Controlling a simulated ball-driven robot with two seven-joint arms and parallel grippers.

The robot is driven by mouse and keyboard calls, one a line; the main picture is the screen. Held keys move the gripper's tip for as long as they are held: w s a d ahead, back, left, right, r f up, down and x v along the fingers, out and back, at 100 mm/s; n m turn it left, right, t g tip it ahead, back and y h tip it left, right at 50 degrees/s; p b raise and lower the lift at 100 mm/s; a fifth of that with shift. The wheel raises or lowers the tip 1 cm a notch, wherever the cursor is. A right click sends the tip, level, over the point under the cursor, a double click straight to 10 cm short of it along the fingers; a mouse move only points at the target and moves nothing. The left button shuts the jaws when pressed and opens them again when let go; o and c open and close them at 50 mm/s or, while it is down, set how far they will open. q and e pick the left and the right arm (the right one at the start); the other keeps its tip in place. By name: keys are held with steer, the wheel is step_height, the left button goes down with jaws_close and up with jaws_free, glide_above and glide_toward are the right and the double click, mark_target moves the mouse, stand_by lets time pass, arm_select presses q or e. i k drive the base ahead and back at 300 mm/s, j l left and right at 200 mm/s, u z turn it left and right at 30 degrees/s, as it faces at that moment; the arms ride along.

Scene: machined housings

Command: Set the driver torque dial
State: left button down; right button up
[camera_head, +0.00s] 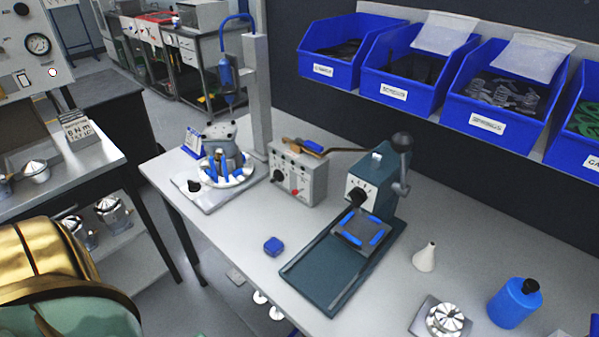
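A grey control box (298,176) stands on the bench near the middle, with a row of small marks along its upper front. A black knob (278,176) is on the left of its front face and a small red part is lower right. The knob's setting is too small to read. A small sign (75,128) on the left table appears to read "6 N m". Neither of my grippers shows in this view.
A fixture with a housing (222,150) stands left of the box. A green press (378,185) with a lever stands to its right. Blue bins (405,85) hang above.

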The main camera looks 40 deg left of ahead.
mark_target(278, 175)
steer(key=j+u, duration=0.1)
steer(key=u, duration=1.25)
steer(key=i+j+z, duration=0.15)
steer(key=j+z, duration=0.25)
steer(key=j, duration=0.3)
steer(key=j+z, duration=0.4)
steer(key=j, duration=0.35)
